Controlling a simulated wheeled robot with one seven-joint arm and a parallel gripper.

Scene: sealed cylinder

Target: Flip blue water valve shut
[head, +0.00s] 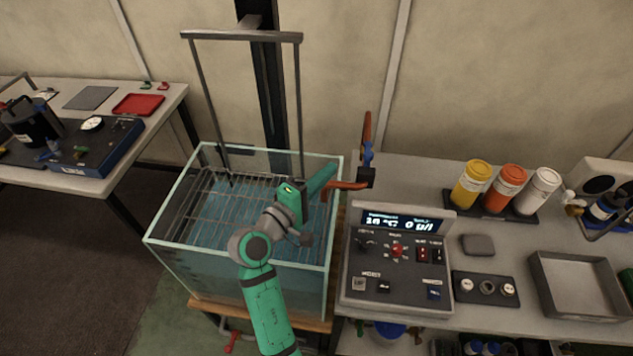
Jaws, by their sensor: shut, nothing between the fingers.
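A small blue valve handle (368,153) sits on a vertical copper pipe (367,128) at the back left of the control bench. Below it are a dark fitting and a copper spout (346,186) pointing left over the tank edge. The handle is too small for its exact angle to be told. My gripper (332,168) is shut and empty at the end of my green arm. It is above the tank's back right corner, left of the blue handle, and appears apart from it.
A glass water tank (163,240) with a wire rack stands under my arm. A control box (398,265) with a lit display stands on the right bench (395,178). Several bottles stand in a black holder (490,212), near a grey tray (580,285). A tall grey frame (243,36) rises behind the tank.

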